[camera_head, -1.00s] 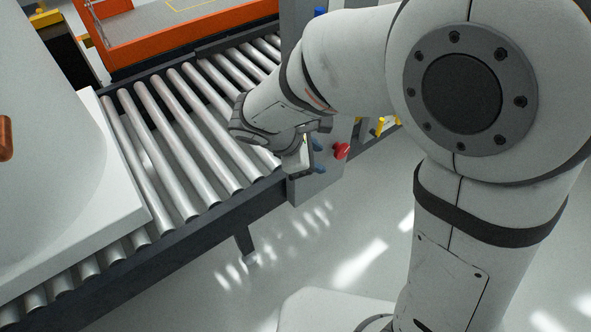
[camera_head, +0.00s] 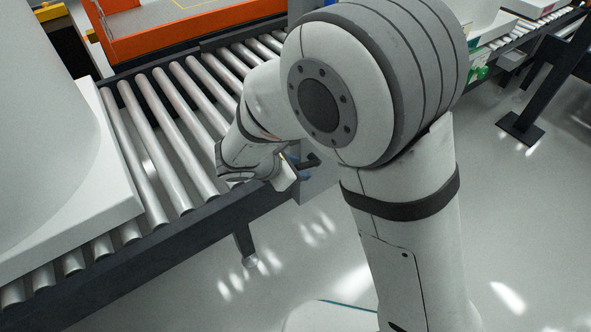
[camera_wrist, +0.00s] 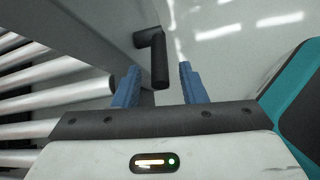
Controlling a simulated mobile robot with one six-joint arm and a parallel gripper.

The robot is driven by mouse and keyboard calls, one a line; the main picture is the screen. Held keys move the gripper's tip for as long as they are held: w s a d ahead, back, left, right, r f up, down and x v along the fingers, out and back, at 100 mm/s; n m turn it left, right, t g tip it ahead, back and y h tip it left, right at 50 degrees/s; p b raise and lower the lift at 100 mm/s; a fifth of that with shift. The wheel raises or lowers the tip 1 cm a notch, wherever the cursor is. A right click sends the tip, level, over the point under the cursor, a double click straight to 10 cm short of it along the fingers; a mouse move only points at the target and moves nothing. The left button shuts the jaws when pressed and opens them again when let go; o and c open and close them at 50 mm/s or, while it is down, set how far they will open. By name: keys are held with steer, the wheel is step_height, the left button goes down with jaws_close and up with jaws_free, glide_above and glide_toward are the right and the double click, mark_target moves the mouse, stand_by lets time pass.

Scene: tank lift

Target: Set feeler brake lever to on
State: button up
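The feeler brake lever looks to be the black L-shaped handle (camera_wrist: 159,62) on a grey panel in the wrist view. My gripper (camera_wrist: 158,84) is open, with its two blue fingers apart on either side of the handle's free end. A gap shows on both sides of the handle, and neither finger visibly touches it. In the head view, my gripper (camera_head: 287,178) is low beside the conveyor's edge, and a dark handle (camera_head: 308,161) shows just to its right. My arm hides most of the panel there, and no on or off marking is legible.
A roller conveyor (camera_head: 160,130) with a dark side rail (camera_head: 185,232) runs along the left of my arm. A large white tank (camera_head: 45,130) on a pale base stands on it. An orange-framed platform (camera_head: 190,35) lies behind.

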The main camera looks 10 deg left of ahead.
jaws_close()
stand_by(0.4)
